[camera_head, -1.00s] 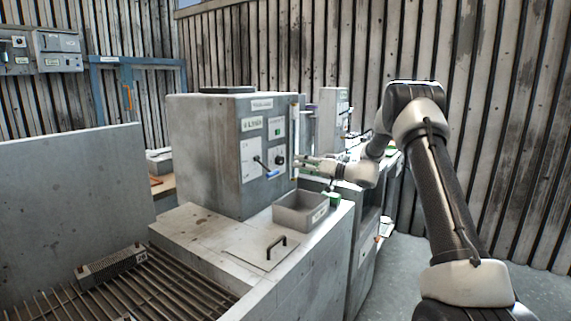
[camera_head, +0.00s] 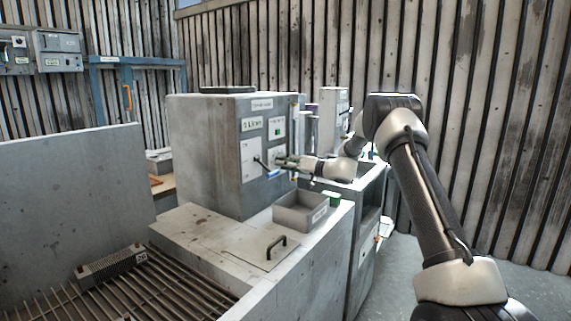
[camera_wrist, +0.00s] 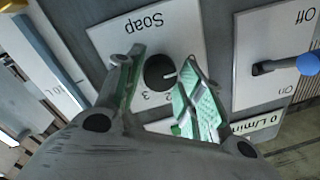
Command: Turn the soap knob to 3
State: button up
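The soap knob (camera_wrist: 160,72) is a small dark round knob on a white plate (camera_wrist: 110,38) marked "Soap", which appears upside down in the wrist view. The numbers 2 and 3 show beside the knob; other marks are hidden by my fingers. My gripper (camera_wrist: 165,57) is open, with one green-padded finger on each side of the knob. I cannot tell whether either finger touches it. In the head view my gripper (camera_head: 289,162) is at the front of the grey control box (camera_head: 205,150) and covers the knob.
A blue-tipped lever (camera_wrist: 306,64) on an On/Off plate sits right of the knob in the wrist view. In the head view, a grey open bin (camera_head: 300,211) and a green block (camera_head: 334,198) lie below the arm. A handled lid (camera_head: 255,243) is in front.

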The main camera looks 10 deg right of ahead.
jog(key=c, duration=0.4)
jog(key=shift+m, duration=0.3)
jog(key=m+t, duration=0.1)
jog(key=m, duration=1.2)
jog(key=m+t+h, duration=0.1)
jog(key=m, duration=1.3)
jog(key=shift+s+a+f+m, duration=0.1)
jog(key=shift+s+m, duration=0.05)
jog(key=shift+m, duration=0.15)
jog(key=o, duration=1)
